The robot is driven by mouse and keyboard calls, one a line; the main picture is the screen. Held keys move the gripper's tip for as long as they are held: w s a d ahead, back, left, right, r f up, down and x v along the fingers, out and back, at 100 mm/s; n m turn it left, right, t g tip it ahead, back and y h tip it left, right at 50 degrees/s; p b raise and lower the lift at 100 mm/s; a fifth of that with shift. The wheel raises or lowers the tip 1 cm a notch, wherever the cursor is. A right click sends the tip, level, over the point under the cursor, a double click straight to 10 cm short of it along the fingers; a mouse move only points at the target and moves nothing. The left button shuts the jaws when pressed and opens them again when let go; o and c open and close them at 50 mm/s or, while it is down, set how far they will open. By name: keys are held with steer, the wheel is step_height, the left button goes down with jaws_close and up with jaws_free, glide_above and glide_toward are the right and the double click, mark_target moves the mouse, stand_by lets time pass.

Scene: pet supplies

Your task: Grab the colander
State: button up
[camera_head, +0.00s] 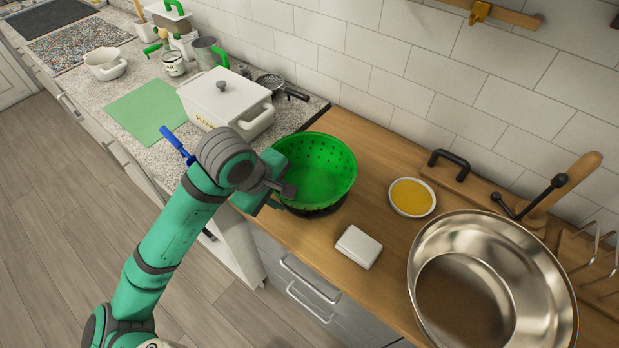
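The colander (325,180) is a bright green bowl with holes in its wall. It is at the near left part of the wooden counter, with its open top partly facing me and a dark area beneath it. I cannot tell whether it rests on the counter or is slightly raised. My gripper (284,192) is at the colander's left side and overlaps its rim and wall in the picture. The fingertips are small and partly hidden, so I cannot tell whether they touch or hold the colander.
A large metal bowl (540,290), a small dish of yellow food (411,196) and a white box (358,247) are to the right on the wooden counter (385,150). A white lidded pot (215,103) and a green mat (145,112) are on the speckled counter at left.

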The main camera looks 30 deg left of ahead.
steer(key=shift+w+d+f, duration=0.1)
steer(key=shift+f, duration=0.1)
steer(key=shift+a, duration=0.2)
